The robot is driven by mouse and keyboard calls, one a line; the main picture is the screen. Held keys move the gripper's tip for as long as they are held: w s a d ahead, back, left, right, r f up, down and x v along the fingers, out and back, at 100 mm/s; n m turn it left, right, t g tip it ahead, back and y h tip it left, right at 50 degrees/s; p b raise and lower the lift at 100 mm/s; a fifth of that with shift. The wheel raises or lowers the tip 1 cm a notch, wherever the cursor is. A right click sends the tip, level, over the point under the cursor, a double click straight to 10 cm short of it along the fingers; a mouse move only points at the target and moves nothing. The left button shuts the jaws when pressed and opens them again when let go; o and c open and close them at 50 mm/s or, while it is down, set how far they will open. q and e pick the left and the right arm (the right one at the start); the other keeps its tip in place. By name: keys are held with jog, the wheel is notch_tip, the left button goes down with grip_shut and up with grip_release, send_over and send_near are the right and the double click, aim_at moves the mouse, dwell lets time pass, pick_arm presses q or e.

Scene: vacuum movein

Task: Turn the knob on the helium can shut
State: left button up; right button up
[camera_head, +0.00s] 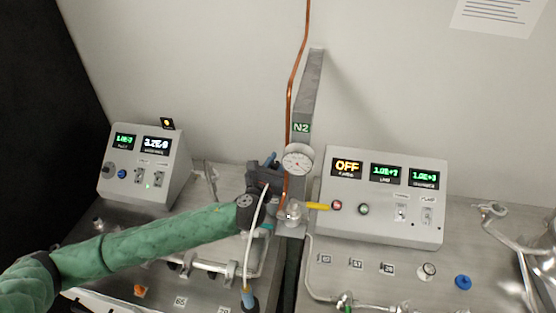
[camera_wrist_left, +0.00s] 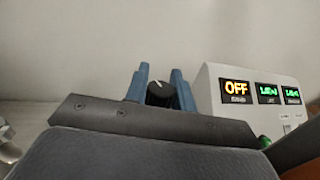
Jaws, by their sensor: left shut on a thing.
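My left gripper (camera_head: 271,163) is by the N2-labelled post, with its arm coming in from the left. In the left wrist view its two blue fingers (camera_wrist_left: 160,78) stand on either side of a black round knob (camera_wrist_left: 160,94) with a white pointer mark. The gripper is shut on this knob. I cannot make out the helium can's body in either view. My right gripper is not in view.
A gauge (camera_head: 298,160), a copper pipe (camera_head: 299,60) and a yellow handle (camera_head: 317,206) are close to the gripper. A control box (camera_head: 384,221) reading OFF stands to the right, another box (camera_head: 146,164) to the left. A white hose (camera_head: 252,240) hangs below the gripper.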

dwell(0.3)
pick_arm(q)
jog(key=o, duration=1)
jog(key=shift+s+a+f, duration=0.1)
jog(key=shift+s, duration=0.15)
jog(key=b+v, duration=0.3)
jog(key=v, duration=0.4)
jog(key=shift+b, duration=0.3)
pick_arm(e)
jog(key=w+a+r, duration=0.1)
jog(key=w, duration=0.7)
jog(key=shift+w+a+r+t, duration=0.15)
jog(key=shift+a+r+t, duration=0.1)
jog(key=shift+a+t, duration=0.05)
